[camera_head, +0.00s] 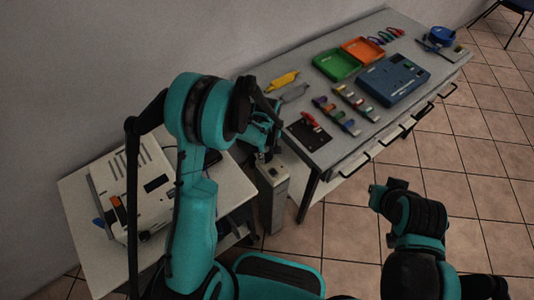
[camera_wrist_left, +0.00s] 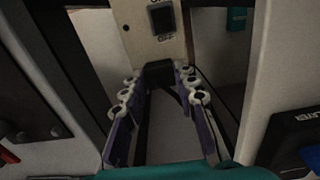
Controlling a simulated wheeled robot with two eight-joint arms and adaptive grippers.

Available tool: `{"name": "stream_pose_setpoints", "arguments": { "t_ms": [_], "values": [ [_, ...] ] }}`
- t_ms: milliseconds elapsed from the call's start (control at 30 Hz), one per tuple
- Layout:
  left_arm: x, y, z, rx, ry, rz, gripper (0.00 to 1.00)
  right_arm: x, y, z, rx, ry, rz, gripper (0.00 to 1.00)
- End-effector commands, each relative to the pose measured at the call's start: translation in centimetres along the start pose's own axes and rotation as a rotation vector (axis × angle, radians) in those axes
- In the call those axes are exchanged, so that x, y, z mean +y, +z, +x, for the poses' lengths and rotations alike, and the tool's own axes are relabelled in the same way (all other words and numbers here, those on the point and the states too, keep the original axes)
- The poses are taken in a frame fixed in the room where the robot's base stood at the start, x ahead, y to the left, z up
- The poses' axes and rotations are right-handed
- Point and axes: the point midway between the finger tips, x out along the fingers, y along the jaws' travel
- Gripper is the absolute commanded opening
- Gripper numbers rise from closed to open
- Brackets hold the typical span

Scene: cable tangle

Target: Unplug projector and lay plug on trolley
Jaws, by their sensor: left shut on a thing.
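My left gripper (camera_head: 262,142) is above and beside a pale upright power box (camera_head: 273,198), between the trolley and the bench. In the left wrist view its purple fingers (camera_wrist_left: 160,112) are shut on a dark plug (camera_wrist_left: 158,72) with a black cable. The plug is at the lower edge of the box's face, below its switch (camera_wrist_left: 162,18); I cannot tell whether it is seated. A beige projector-like device (camera_head: 140,190) sits on the trolley (camera_head: 76,195) at the left. My right arm is at the lower right; its gripper (camera_head: 388,187) shows too poorly to tell its state.
The grey bench (camera_head: 345,150) at the right holds a green tray (camera_head: 336,65), an orange tray (camera_head: 363,50), a blue case (camera_head: 393,78) and several small coloured items. Its drawer handles stick out at the front. My left arm hides part of the trolley top.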

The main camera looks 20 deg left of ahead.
Motion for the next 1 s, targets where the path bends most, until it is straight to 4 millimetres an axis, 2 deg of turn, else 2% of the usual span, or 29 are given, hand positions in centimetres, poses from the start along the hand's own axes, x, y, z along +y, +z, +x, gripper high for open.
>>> {"name": "stream_pose_setpoints", "arguments": {
  "t_ms": [467, 1000],
  "values": [
    [0.0, 0.0, -0.3, 0.0, 0.0, 0.0, 0.0, 0.0, -0.1, -0.1, 0.0, 0.0, 0.0, 0.0],
    [0.0, 0.0, -2.5, 0.0, 0.0, 0.0, 0.0, 0.0, -1.0, -1.4, 0.0, 0.0, 0.0, 0.0]
  ]
}}
